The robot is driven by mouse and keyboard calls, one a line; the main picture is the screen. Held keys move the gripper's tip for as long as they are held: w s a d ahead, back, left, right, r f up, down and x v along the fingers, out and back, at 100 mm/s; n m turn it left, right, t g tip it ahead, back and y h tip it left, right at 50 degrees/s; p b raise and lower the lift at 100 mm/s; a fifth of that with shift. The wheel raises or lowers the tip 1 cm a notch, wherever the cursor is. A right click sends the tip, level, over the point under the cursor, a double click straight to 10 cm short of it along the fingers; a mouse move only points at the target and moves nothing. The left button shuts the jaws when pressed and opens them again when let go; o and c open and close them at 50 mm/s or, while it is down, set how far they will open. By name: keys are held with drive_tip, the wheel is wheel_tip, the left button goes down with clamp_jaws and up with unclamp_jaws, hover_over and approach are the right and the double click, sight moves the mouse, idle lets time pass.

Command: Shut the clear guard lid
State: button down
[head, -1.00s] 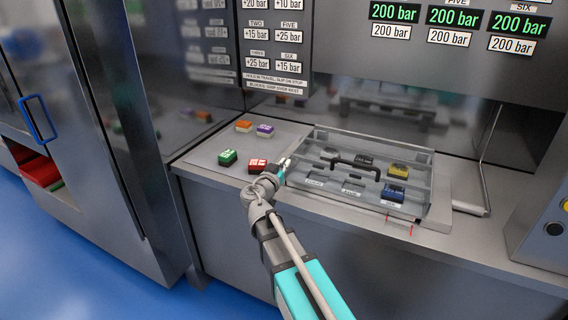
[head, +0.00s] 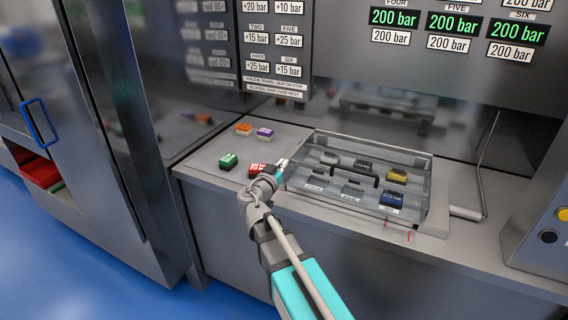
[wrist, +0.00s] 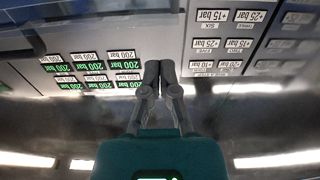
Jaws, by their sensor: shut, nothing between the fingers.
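The clear guard lid (head: 330,142) is a see-through cover with a black bar handle (head: 352,172). In the head view it lies down over the tray of blocks on the counter. I cannot tell whether its front edge is fully seated. My gripper (head: 283,163) is at the lid's left side, apart from the handle; whether it touches the lid is unclear. In the wrist view my gripper (wrist: 165,66) has its fingertips together with nothing between them. Through the lid I see a yellow block (head: 397,175), a blue block (head: 391,198) and dark slots.
Loose green (head: 228,161), red (head: 257,170), orange (head: 243,129) and purple (head: 265,133) blocks sit on the counter (head: 205,155) left of the lid. A grey box (head: 540,230) with buttons stands at the right. Pressure displays (head: 455,22) show 200 bar above.

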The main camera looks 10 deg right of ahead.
drive_tip(key=s+a+f+b, duration=0.3)
drive_tip(key=s+f+b, duration=0.1)
drive_tip(key=s+f, duration=0.1)
drive_tip(key=shift+a+b, duration=0.3)
drive_tip(key=shift+b, duration=0.05)
drive_tip(key=shift+s+f, duration=0.1)
drive_tip(key=shift+s, duration=0.05)
idle(0.3)
